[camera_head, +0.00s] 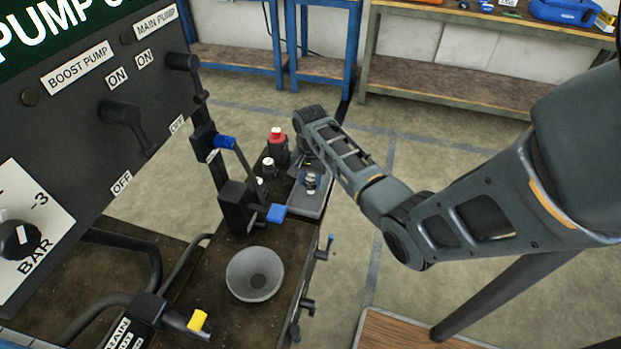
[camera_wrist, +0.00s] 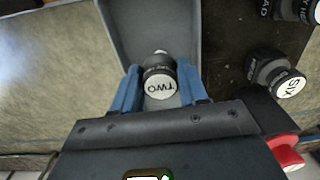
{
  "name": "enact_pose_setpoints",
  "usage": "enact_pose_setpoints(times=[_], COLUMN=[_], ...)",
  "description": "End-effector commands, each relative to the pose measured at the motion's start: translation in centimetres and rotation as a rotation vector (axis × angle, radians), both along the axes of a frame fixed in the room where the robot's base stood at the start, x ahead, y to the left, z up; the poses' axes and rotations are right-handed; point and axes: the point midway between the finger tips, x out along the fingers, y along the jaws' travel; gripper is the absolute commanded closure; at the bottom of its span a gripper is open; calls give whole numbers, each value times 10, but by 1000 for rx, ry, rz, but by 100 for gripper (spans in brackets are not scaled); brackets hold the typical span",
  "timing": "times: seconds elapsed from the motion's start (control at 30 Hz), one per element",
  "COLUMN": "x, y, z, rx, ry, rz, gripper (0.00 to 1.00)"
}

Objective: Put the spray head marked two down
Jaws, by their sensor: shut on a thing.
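The spray head marked TWO (camera_wrist: 160,84) is a small dark fitting with a white round label and a pale tip. My gripper (camera_wrist: 158,92) is shut on it, with a blue finger on either side. Behind it in the wrist view is a grey shallow tray (camera_wrist: 125,25) with raised side walls. In the head view the tray (camera_head: 312,207) lies at the bench's right edge, and the end of my arm is at its far part. I cannot tell whether the spray head touches the tray floor.
A spray head marked SIX (camera_wrist: 290,85) stands right of the tray in the wrist view, with another dark labelled one (camera_wrist: 292,8) above it. A grey bowl (camera_head: 255,273) and a blue-handled lever (camera_head: 276,213) are nearer.

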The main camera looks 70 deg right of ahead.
Motion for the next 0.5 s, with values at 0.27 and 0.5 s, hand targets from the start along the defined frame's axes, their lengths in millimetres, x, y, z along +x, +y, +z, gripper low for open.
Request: enact_pose_setpoints(times=[0.27, 0.5], x=[0, 0], y=[0, 0], z=[-2, -3], rx=[0, 0], ry=[0, -1], rz=[1, 1], gripper=[100, 42])
